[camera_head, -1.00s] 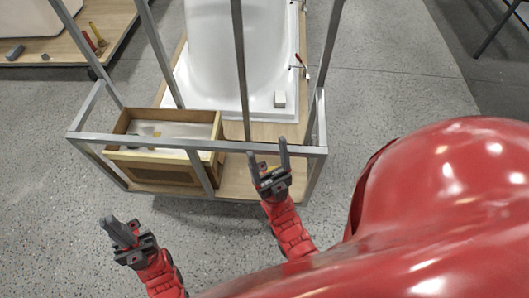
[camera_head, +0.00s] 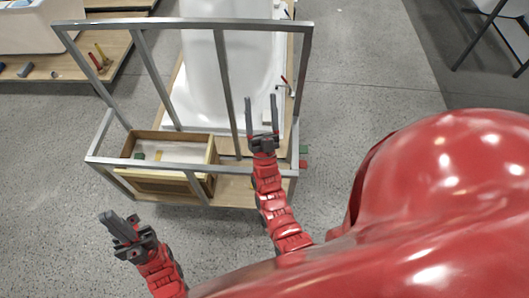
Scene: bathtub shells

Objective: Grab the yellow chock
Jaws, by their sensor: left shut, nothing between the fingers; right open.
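A small yellow piece (camera_head: 158,155), which may be the yellow chock, lies inside the open wooden box (camera_head: 208,153) at the left end of the metal-framed stand. It is too small to make out its shape. My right gripper (camera_head: 262,112) is open and empty, fingers pointing away from me. It appears in front of the white tub, to the right of the box. My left gripper (camera_head: 118,225) is shut and empty, in front of the stand and below the box in the picture.
A small green piece (camera_head: 139,156) also lies in the box. Grey metal bars (camera_head: 228,85) of the frame rise around the box and the white tub shell (camera_head: 202,75). Green and red pieces show at the stand's right edge (camera_head: 303,164). Bare floor lies to the right.

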